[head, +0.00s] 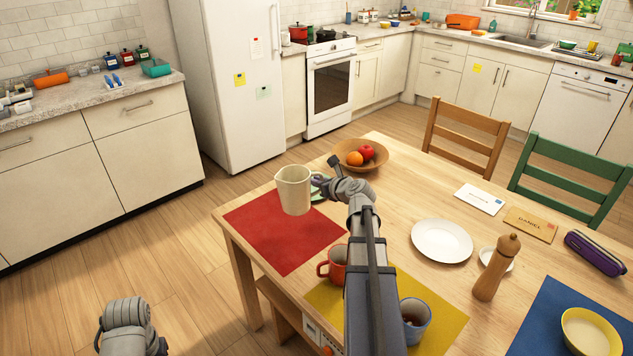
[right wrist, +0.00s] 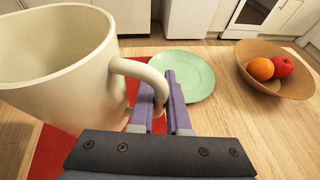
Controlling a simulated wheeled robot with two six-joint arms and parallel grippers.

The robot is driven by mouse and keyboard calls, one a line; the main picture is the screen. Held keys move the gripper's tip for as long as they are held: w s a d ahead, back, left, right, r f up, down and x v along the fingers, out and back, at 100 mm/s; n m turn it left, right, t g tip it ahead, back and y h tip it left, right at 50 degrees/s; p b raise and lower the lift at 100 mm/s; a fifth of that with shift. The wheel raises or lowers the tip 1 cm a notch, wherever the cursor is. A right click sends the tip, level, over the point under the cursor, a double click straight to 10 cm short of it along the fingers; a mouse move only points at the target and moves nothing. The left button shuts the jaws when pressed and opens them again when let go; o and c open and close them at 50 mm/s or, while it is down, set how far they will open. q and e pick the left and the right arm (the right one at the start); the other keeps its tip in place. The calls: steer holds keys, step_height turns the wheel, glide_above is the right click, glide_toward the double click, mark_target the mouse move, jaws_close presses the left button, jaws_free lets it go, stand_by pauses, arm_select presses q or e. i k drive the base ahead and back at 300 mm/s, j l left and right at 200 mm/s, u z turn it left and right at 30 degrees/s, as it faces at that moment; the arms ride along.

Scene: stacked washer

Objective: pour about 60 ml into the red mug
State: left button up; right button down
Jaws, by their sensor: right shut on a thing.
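The red mug (head: 336,262) stands on the table at the left edge of the yellow mat, its handle towards the left, partly hidden by my right arm. My right gripper (head: 322,186) is shut on the handle of a cream jug (head: 293,190), held roughly upright above the red mat, beyond and left of the red mug. In the right wrist view the gripper (right wrist: 160,105) closes on the handle of the jug (right wrist: 60,70). No liquid shows inside the jug from this angle. Part of my left arm shows at the bottom left, but its fingers do not show.
A blue-grey mug (head: 415,318) stands close to the right of my right forearm. A green plate (right wrist: 188,75) and a wooden fruit bowl (head: 375,160) lie beyond the gripper. A white plate (head: 441,241) and a pepper mill (head: 497,268) stand to the right. The red mat (head: 285,240) is bare.

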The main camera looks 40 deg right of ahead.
mark_target(335, 274)
steer(key=j, duration=0.25)
steer(key=i+j, duration=0.15)
steer(key=j+z, duration=0.2)
steer(key=j, duration=0.25)
steer(key=z, duration=1.1)
steer(key=i+j, duration=0.15)
steer(key=j, duration=0.2)
steer(key=u, duration=0.05)
